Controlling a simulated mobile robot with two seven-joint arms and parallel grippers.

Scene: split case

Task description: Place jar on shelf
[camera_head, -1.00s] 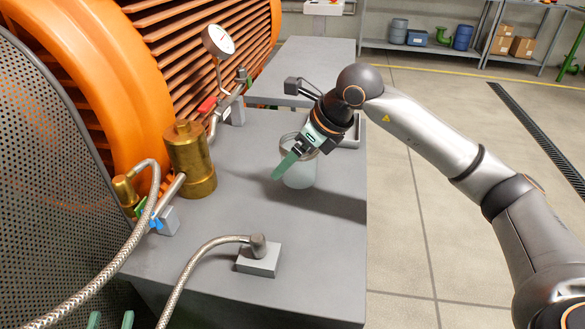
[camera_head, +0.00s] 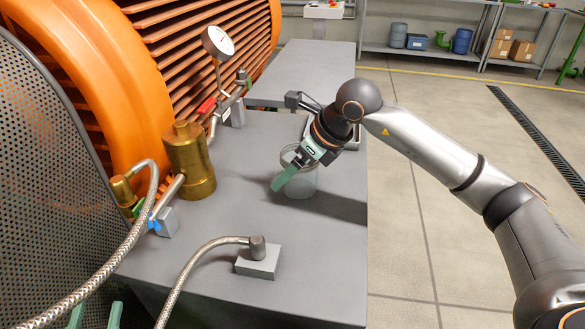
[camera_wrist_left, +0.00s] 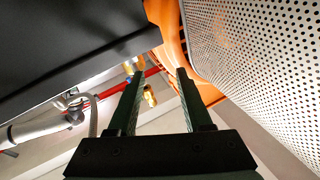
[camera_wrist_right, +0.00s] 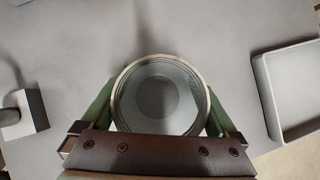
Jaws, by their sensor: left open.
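A clear glass jar (camera_head: 300,183) is at the right side of the grey bench. My right gripper (camera_head: 285,172) has its green fingers on either side of the jar. In the right wrist view the jar (camera_wrist_right: 160,98) fills the space between the fingers, with its round rim facing the camera. I cannot tell whether its base touches the bench. My left gripper (camera_wrist_left: 160,75) is open and empty. In the head view only its green fingertips show at the bottom left edge.
A shallow tray (camera_wrist_right: 290,85) lies beside the jar. A brass cylinder (camera_head: 190,165), a gauge (camera_head: 218,42) and a block with a braided hose (camera_head: 258,262) are on the bench. Storage shelving (camera_head: 425,50) stands far back. A perforated screen (camera_wrist_left: 265,60) is close to my left gripper.

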